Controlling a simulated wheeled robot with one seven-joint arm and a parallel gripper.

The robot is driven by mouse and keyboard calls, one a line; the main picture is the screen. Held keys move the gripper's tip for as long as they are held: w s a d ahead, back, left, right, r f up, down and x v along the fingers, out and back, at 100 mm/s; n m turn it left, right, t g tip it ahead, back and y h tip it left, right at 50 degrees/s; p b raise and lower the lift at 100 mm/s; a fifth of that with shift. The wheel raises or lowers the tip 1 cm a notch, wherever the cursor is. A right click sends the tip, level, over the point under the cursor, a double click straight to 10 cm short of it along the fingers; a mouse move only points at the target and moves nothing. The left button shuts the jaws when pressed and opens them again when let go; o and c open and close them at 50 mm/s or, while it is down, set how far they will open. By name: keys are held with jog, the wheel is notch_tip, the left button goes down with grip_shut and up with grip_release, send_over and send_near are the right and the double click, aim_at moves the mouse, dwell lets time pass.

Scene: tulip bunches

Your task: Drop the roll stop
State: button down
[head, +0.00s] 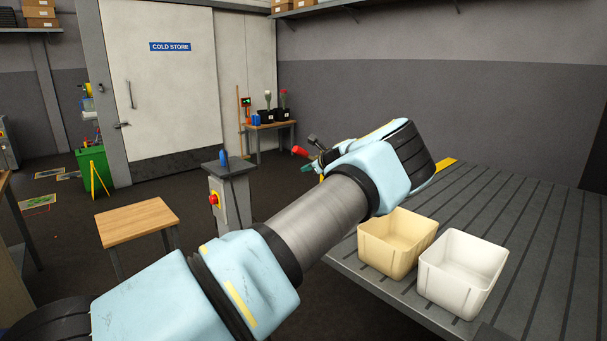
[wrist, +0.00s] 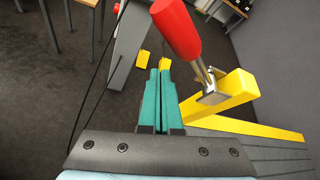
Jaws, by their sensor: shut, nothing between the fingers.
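The roll stop shows in the wrist view as a yellow bar (wrist: 232,92) with a metal lever shaft (wrist: 204,74) and a red handle (wrist: 177,26). The lever stands raised, tilted up and left in that picture. In the head view the red handle (head: 300,151) shows just past my wrist; most of the stop is hidden behind my arm. My gripper (wrist: 160,72) has teal fingers, closed together and empty. It is left of the shaft and below the red handle in the wrist view. Whether it touches the lever I cannot tell. A teal fingertip (head: 307,168) also shows in the head view.
A slatted grey table (head: 530,215) lies to the right, with a cream bin (head: 385,262) and a white bin (head: 450,288) at its near edge. A grey pedestal (head: 232,226) with a red button stands left of my forearm. A small wooden table (head: 138,222) is further left.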

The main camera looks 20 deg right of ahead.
jog(key=shift+w+d+r, duration=0.1)
jog(key=shift+d+r, duration=0.1)
jog(key=shift+r, duration=0.5)
jog(key=shift+d+r, duration=0.2)
jog(key=shift+r, duration=0.5)
